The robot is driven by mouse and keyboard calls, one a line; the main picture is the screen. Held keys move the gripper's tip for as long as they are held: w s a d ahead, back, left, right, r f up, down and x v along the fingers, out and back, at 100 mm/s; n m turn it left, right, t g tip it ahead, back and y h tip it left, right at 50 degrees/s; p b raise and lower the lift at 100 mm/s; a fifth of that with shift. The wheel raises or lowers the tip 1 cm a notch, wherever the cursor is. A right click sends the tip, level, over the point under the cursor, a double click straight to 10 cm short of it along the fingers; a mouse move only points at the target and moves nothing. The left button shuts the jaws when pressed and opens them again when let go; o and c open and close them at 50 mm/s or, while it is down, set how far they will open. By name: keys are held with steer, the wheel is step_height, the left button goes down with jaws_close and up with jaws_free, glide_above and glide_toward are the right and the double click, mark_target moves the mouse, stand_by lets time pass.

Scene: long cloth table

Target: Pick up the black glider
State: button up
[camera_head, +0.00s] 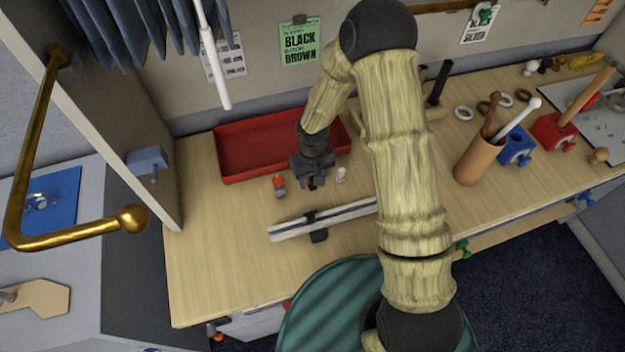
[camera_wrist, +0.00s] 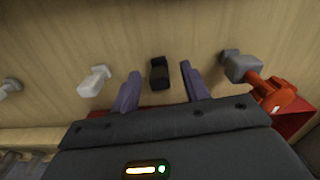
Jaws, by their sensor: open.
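The black glider (camera_wrist: 159,73) is a small dark block standing on the wooden table. In the wrist view it shows in the gap between the two purple-grey fingers of my gripper (camera_wrist: 160,80), with bare wood visible on both sides of it. My gripper is open and points down. In the head view my gripper (camera_head: 309,172) is just in front of the red tray, and the glider (camera_head: 313,184) is mostly hidden at its fingertips. I cannot tell how far down the fingers reach beside it.
A white piece (camera_head: 341,174) and a red-and-grey piece (camera_head: 279,186) stand close on either side. A pale rail (camera_head: 345,216) with a black clamp lies in front. The red tray (camera_head: 232,150) is behind. A tan cup (camera_head: 478,163) holding sticks stands further right.

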mark_target(312, 177)
stand_by(0.5)
jaws_close()
steer(key=shift+r, duration=0.15)
step_height(312, 177, up, 10)
steer(key=shift+f+b, duration=0.1)
steer(key=shift+b, duration=0.55)
steer(key=shift+f, duration=0.1)
steer(key=shift+f+b, duration=3.8)
steer(key=shift+f, duration=1.15)
